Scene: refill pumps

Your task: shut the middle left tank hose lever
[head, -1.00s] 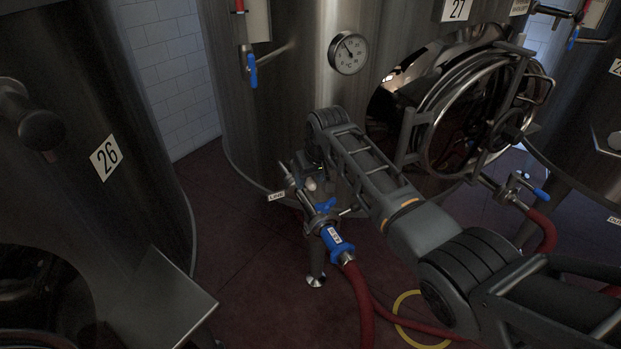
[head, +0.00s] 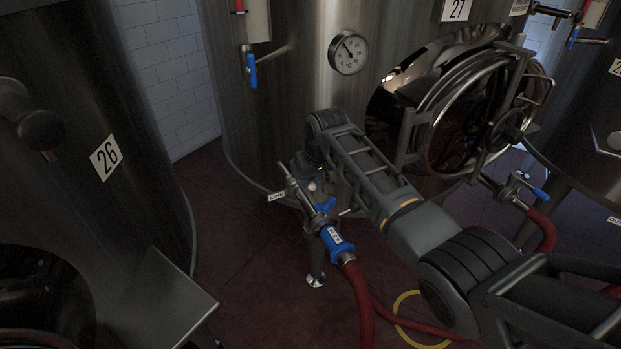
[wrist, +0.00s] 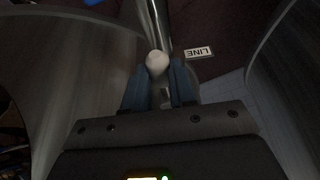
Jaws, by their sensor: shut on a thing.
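The middle tank, numbered 27 (head: 290,110), stands upright in the head view. At its lower left is a metal valve (head: 300,192) with a blue lever (head: 325,206), a blue hose coupling (head: 337,243) and a red hose (head: 361,300). My gripper (head: 309,184) is low against the tank, just above the blue lever, partly hidden by my arm. In the wrist view, my gripper's fingers (wrist: 163,80) are shut on a pale round knob (wrist: 157,63) beside a metal pipe (wrist: 155,22). I cannot tell whether the knob belongs to the lever.
A LINE tag (head: 276,197) is near the valve. Tank 26 (head: 130,215) and a metal plate (head: 160,300) stand at left. The round hatch (head: 470,120) and another blue-levered valve (head: 540,194) are right of my arm.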

